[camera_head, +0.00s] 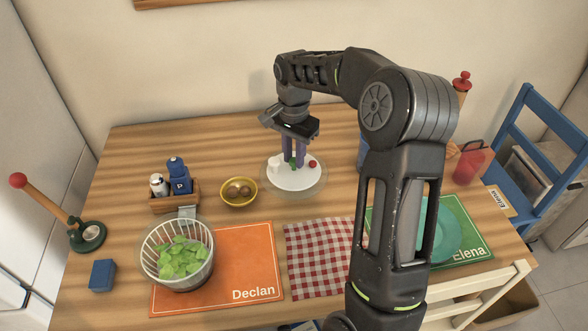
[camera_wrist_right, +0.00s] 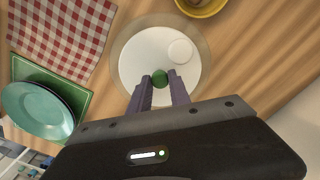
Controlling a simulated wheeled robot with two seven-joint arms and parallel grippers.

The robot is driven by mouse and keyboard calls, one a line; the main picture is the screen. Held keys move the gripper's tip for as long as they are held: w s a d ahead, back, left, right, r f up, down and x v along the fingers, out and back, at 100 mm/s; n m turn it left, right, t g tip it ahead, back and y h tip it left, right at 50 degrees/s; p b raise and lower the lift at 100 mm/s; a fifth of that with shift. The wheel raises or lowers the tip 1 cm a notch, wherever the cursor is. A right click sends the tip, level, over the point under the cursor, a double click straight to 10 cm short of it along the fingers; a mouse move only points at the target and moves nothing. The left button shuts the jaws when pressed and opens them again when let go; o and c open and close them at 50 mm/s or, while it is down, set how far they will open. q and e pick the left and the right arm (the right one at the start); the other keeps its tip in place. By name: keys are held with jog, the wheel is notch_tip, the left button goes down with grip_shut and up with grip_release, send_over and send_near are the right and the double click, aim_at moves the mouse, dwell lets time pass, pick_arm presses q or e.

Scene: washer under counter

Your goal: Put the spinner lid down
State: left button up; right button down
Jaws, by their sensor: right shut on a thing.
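The spinner lid (camera_head: 293,180) is a white disc with a clear rim, at the back middle of the table in the head view. It also shows in the wrist view (camera_wrist_right: 139,62), with a round white knob (camera_wrist_right: 180,50) on top. My right gripper (camera_head: 293,161) points down over the lid. Its fingers close around a small green knob (camera_wrist_right: 160,79) on the lid. The lid looks level and at or very near the tabletop; I cannot tell whether it touches. The spinner bowl (camera_head: 150,263) with green leaves stands open at the front left. My left gripper is not in view.
A yellow bowl (camera_head: 227,200) sits just left of the lid, and a wooden caddy (camera_head: 170,203) with shakers is further left. An orange placemat (camera_head: 250,260), a checkered cloth (camera_head: 318,265) and a green placemat (camera_head: 470,240) with a teal plate lie in front. A wall stands behind.

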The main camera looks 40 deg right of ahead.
aim_at(294, 169)
jog(key=shift+f, duration=2.45)
jog(key=shift+f, duration=0.15)
jog(key=c, duration=1.2)
grip_release()
notch_tip(294, 169, up, 12)
jog(key=shift+r, duration=0.2)
